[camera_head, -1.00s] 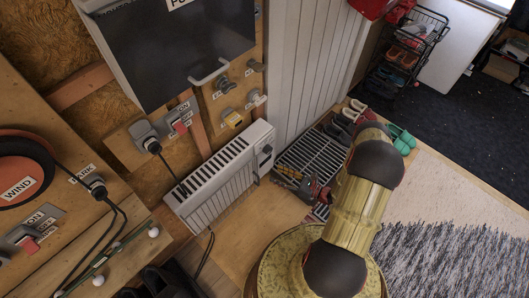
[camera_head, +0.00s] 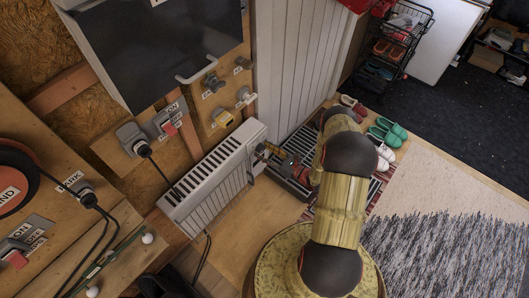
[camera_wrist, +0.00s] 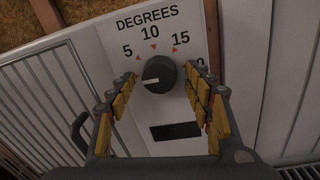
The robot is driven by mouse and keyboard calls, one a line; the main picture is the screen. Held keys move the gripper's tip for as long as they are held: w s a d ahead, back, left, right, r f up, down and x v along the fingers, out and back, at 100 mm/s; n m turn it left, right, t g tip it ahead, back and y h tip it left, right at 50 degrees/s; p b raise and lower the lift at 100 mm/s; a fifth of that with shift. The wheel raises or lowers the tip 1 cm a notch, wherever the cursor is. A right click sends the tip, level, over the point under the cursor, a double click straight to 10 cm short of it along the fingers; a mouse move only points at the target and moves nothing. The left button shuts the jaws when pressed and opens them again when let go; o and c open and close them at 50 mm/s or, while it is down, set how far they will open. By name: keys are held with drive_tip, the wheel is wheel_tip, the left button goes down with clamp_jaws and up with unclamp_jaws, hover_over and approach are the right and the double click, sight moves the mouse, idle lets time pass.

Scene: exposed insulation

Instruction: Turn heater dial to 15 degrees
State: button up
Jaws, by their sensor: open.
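The white heater (camera_head: 208,187) stands low against the wall in the head view. Its dark round dial (camera_wrist: 158,75) faces me in the wrist view, below a scale with 5, 10 and 15 and orange marks. A further number at the right is partly hidden by a finger. The dial's white pointer line points left, below the 5 mark. My gripper (camera_wrist: 160,82) is open, with yellow-padded fingers to the left and right of the dial. I cannot tell whether they touch it. In the head view my gripper (camera_head: 272,153) is at the heater's right end.
A dark slot (camera_wrist: 175,131) lies below the dial. A metal rack (camera_head: 299,146) and shoes (camera_head: 387,130) are on the floor to the right of the heater. Wall switches and plugs (camera_head: 165,125) are above it. A cable hangs near its left end.

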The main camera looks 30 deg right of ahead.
drive_tip(key=c, duration=0.3)
drive_tip(key=c, duration=0.8)
drive_tip(key=shift+c, duration=0.3)
